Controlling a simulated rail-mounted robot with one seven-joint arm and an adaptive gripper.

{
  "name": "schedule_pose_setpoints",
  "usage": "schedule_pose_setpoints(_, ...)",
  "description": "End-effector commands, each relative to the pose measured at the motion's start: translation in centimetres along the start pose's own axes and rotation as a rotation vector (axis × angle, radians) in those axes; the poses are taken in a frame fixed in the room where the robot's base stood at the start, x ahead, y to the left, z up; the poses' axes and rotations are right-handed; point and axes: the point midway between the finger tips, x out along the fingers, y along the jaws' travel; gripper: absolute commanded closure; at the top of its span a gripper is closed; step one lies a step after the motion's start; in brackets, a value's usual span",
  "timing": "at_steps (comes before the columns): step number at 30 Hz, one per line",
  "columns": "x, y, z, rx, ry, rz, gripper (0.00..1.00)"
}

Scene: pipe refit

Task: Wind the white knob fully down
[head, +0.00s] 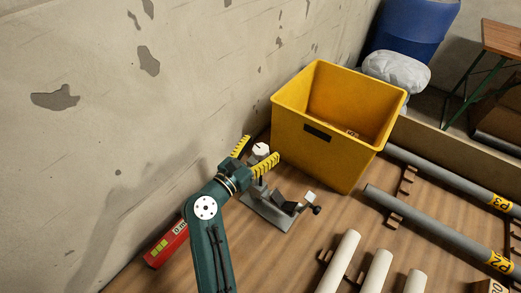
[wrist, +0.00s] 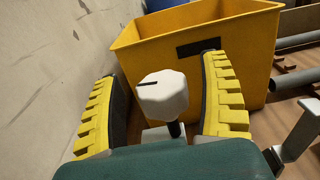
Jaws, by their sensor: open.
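The white knob (wrist: 163,96) is faceted, with a dark line on its top, and sits on a dark stem. In the head view the white knob (head: 261,150) stands at the end of a grey metal clamp-like fixture (head: 268,211) on the wooden floor. My gripper (head: 261,153) has its yellow ribbed fingers apart, one on each side of the knob. In the wrist view the gripper (wrist: 160,95) shows visible gaps between both fingers and the knob. The lower stem and base are partly hidden by my gripper.
A yellow bin (head: 328,152) stands just behind the knob. A red level-like box (head: 167,245) lies by the wall at left. Grey pipes (head: 430,222) and cream pipes (head: 377,272) lie at right. The wall (head: 110,130) runs close along the left.

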Motion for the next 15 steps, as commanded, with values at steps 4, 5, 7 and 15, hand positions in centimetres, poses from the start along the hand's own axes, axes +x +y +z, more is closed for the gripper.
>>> schedule_pose_setpoints(4, -0.04, 0.01, 0.02, 0.000, 0.000, 0.000, 0.22)
schedule_pose_setpoints(5, -0.04, 0.01, 0.02, 0.000, 0.000, 0.000, 0.28)
schedule_pose_setpoints(7, -0.05, 0.02, 0.02, 0.000, 0.000, 0.000, 0.41)
schedule_pose_setpoints(15, -0.07, 0.02, 0.02, 0.000, 0.000, 0.000, 0.87)
